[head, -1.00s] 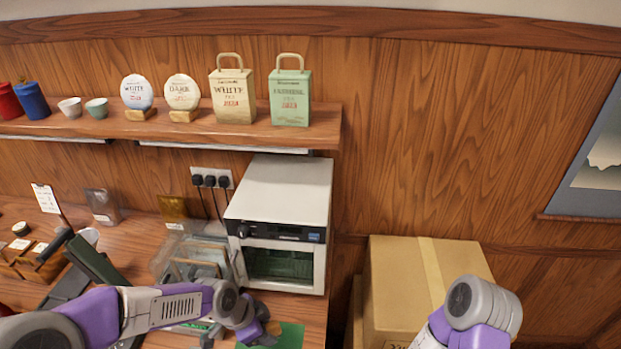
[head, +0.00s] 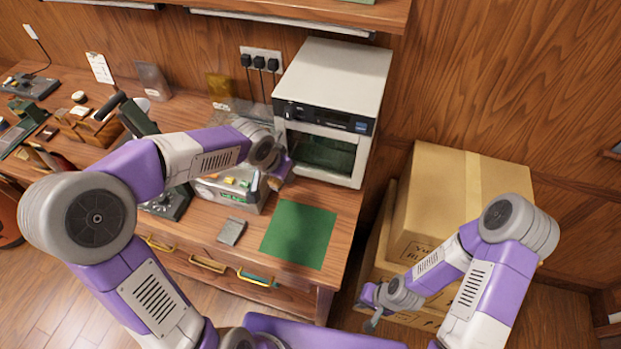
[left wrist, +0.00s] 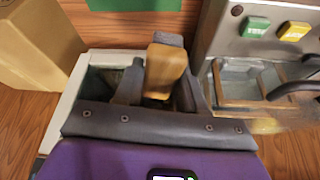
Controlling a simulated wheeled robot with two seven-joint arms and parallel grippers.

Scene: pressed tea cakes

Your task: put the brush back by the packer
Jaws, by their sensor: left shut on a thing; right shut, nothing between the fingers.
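My left gripper (head: 277,180) is shut on the brush, in front of the white machine and above the bench. The brush shows a light wooden block (left wrist: 165,68) between the dark fingers in the left wrist view. The white machine (head: 337,85) has a dark control strip and a dark window, and stands at the back right of the bench. A grey device (head: 222,192) with green and yellow buttons sits left of the gripper. I cannot tell which of the two is the packer. My right gripper (head: 371,308) is shut and empty, low beside the cardboard boxes.
A green mat (head: 300,234) lies bare near the bench's right front corner, with a small grey block (head: 232,231) left of it. Cardboard boxes (head: 440,205) stand right of the bench. A shelf (head: 300,14) overhangs the back. Small tea items crowd the bench's left.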

